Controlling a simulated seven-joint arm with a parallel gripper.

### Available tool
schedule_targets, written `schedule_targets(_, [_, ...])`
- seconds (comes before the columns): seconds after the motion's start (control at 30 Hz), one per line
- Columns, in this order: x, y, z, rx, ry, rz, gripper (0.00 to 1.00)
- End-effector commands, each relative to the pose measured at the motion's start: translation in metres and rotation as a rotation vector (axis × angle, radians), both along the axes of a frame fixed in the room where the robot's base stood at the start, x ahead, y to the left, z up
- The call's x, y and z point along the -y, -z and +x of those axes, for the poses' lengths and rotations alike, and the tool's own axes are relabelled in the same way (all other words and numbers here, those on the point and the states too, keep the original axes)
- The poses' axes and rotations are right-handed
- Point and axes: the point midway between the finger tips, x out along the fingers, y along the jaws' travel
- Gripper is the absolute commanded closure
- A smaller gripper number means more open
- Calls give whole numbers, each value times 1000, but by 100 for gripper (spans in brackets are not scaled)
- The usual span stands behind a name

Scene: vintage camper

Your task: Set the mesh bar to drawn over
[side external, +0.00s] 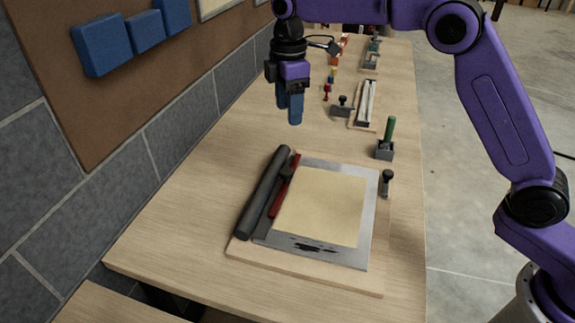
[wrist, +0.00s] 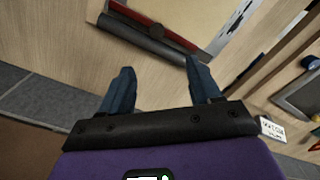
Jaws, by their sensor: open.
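A pale mesh-like sheet (side external: 320,205) in a grey metal frame (side external: 368,225) lies on a wooden board (side external: 300,275). A red bar (side external: 279,204) with a dark knob lies along the left side of the sheet. A dark grey roll (side external: 262,193) lies beside it, further left. I cannot tell which of these two is the mesh bar. The roll (wrist: 140,38) also shows in the wrist view, ahead of the fingers. My gripper (side external: 290,110) is open and empty, its blue fingers (wrist: 160,68) pointing down above the table, behind the board and clear of it.
A green-handled tool (side external: 387,135) in a grey block and a small dark-knobbed post (side external: 387,182) stand right of the board. A long tray (side external: 365,103) and small items stand further back. A brick wall (side external: 110,175) borders the left.

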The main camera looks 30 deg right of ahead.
Motion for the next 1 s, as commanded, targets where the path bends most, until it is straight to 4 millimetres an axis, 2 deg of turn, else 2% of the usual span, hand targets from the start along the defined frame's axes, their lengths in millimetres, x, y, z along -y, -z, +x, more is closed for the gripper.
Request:
schedule_targets(0.17, [1,5,8,-1,-9,-1,37])
schedule_targets(0.37, [2,27,8,-3,-9,-2,37])
schedule_targets(1.0, [2,145,7,-2,-7,-1,37])
